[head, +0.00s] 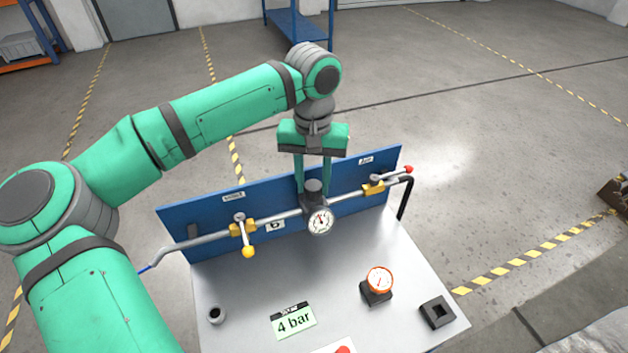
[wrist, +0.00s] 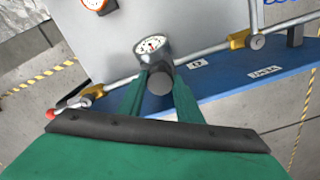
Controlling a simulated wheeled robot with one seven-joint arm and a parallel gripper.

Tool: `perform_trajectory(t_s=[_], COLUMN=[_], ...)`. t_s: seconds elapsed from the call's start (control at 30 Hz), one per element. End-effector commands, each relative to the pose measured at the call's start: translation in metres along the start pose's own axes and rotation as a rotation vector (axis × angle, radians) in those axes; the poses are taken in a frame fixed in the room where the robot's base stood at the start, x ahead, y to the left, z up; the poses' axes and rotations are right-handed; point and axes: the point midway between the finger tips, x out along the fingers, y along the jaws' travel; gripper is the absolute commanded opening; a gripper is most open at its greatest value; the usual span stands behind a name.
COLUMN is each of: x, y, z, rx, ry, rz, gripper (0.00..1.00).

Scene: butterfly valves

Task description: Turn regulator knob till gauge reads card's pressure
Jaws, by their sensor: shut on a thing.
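The regulator knob (head: 313,186) is a dark grey cylinder on top of the regulator in the pipe line, in front of the blue panel. My gripper (head: 312,183) comes down from above, shut on the knob with one finger on each side. The wrist view shows the knob (wrist: 160,84) between the green fingers (wrist: 160,90). The white round gauge (head: 320,221) sits on the regulator's front; its needle points roughly upward, but its numbers are too small to read. It also shows in the wrist view (wrist: 152,44). The card (head: 294,320) lies on the bench and reads "4 bar".
A yellow-handled valve (head: 246,234) is left on the pipe; a red-tipped valve (head: 376,187) is right. The bench's middle is clear.

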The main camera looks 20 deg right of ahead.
Motion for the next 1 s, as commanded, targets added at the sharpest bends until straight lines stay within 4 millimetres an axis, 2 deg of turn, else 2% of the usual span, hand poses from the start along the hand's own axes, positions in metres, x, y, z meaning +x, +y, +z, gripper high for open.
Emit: perform_trajectory(t_s=[0.33,0.37,0.43,0.77,0.87,1.0], x=[-0.002,-0.002,-0.002,-0.002,-0.009,-0.031], y=[-0.002,-0.002,-0.002,0.001,0.001,0.001], z=[-0.003,-0.003,-0.002,-0.001,-0.002,-0.001], rx=[-0.002,-0.002,-0.003,0.002,0.003,0.003], ry=[0.009,0.009,0.008,0.004,0.004,0.006], rz=[-0.002,-0.002,-0.001,-0.001,-0.001,-0.001], gripper=[0.09,0.34,0.50,0.50,0.50,0.50])
